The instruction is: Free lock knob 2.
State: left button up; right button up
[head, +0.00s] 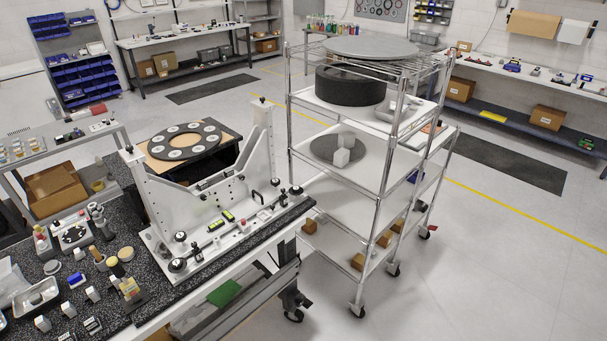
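The white mirror fixture (217,198) stands on the dark speckled bench, with an upright plate at each end and a cradle between them. Black knobs sit along its base: two at the left end, an upper one (180,236) and a lower one (178,265), and others at the right end (295,190). I cannot read any numbers, so I cannot tell which is lock knob 2. Small yellow-green parts (228,216) and a red button (243,226) lie between the ends. Neither of my grippers is in view.
A black ring with pale discs (184,141) lies on a board behind the fixture. Small parts, jars and a metal tray (37,296) crowd the bench's left side. A wheeled wire cart (345,185) stands close to the right. The floor (490,265) farther right is clear.

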aim_at(296, 191)
jog(key=u, duration=0.3)
jog(key=i, duration=1.05)
jog(key=u, duration=0.35)
